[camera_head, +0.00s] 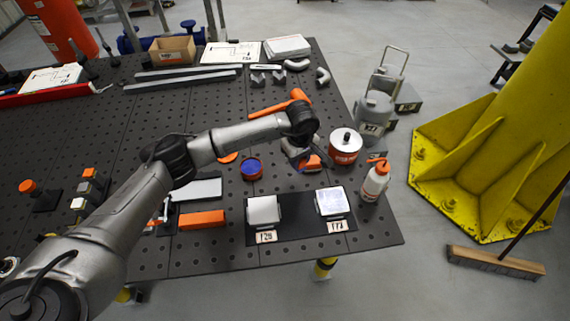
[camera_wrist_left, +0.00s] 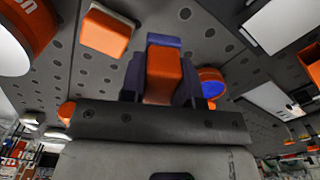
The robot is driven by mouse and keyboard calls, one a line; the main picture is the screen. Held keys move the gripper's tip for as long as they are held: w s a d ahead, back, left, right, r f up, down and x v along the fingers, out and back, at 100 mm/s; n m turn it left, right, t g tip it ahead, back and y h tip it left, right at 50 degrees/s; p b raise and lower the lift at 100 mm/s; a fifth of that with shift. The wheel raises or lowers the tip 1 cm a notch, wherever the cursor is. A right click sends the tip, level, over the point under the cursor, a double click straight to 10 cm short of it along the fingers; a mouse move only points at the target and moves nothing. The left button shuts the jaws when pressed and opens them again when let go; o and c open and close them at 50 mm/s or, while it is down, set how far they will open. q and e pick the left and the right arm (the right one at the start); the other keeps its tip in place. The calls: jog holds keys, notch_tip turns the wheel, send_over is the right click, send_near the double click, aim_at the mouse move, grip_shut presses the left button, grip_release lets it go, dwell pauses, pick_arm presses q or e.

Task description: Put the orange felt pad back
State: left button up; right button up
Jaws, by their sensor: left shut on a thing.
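My left gripper (camera_head: 303,158) is low over the right part of the perforated table, between a blue-topped orange round dish (camera_head: 252,168) and a red-and-white tin (camera_head: 345,147). In the left wrist view it (camera_wrist_left: 163,78) is shut on an orange pad-like block (camera_wrist_left: 164,76), which sits between its dark blue fingers. A second orange block with a pale edge (camera_wrist_left: 107,33) is beyond the fingers, apart from them. In the head view orange (camera_head: 313,162) shows beside the fingertips; I cannot tell which block it is. My right gripper is out of view.
A dark mat (camera_head: 298,227) carries two pale tiles labelled 128 and 177. An orange bar (camera_head: 203,219) lies left of it. A bottle with an orange top (camera_head: 375,182) stands near the right edge. Grey bars and a box are at the back. A yellow column (camera_head: 490,150) rises beyond the table.

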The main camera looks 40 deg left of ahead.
pick_arm(q)
send_over(286, 171)
notch_tip(286, 171, down, 3)
jog(key=shift+f, duration=1.95)
jog(key=shift+f, duration=0.15)
jog(key=o, duration=0.8)
jog(key=shift+o, duration=0.2)
notch_tip(286, 171, up, 12)
jog(key=shift+r, duration=0.2)
